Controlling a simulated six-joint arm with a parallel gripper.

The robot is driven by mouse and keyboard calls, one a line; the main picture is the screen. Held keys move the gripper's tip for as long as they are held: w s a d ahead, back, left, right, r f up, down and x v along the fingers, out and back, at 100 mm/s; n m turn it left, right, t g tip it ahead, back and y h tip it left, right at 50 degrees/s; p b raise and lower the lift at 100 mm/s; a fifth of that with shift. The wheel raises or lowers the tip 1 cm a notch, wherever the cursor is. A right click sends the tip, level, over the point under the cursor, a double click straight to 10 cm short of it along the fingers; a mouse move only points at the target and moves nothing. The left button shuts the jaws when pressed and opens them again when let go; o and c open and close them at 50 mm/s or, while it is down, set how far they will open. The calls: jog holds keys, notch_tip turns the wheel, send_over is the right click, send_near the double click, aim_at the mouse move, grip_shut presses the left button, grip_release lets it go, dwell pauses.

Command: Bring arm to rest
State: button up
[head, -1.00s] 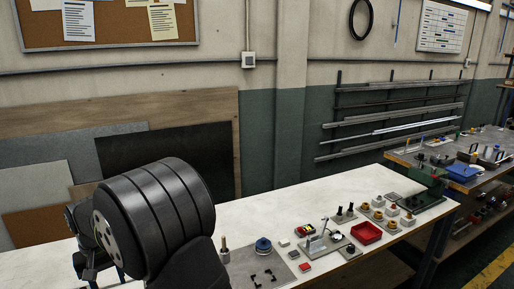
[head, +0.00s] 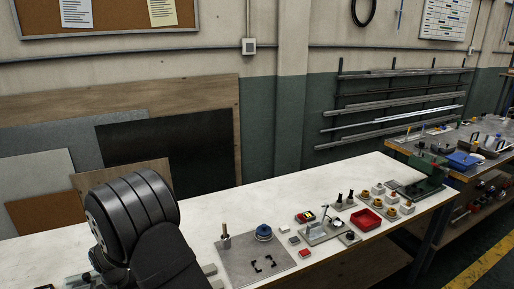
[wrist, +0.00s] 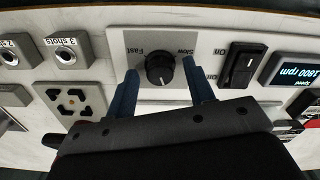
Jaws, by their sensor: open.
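My gripper (wrist: 161,88) is open in the wrist view, its two blue fingers spread and nothing seen held between them. A black knob (wrist: 160,69) on a light panel marked "Fast" and "Slow" appears between the fingertips; whether the fingers touch it cannot be told. In the head view my dark arm rises at the lower left in front of the white bench (head: 330,200); my gripper cannot be made out there.
On the bench are a grey plate (head: 243,270), a blue knob (head: 264,232) and a red tray (head: 366,220).

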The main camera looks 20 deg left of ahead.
jog(key=n, duration=0.4)
jog(key=shift+r+n, duration=0.1)
jog(key=shift+n, duration=0.3)
jog(key=n, duration=0.5)
jog(key=shift+r+n, duration=0.3)
jog(key=shift+r, duration=1)
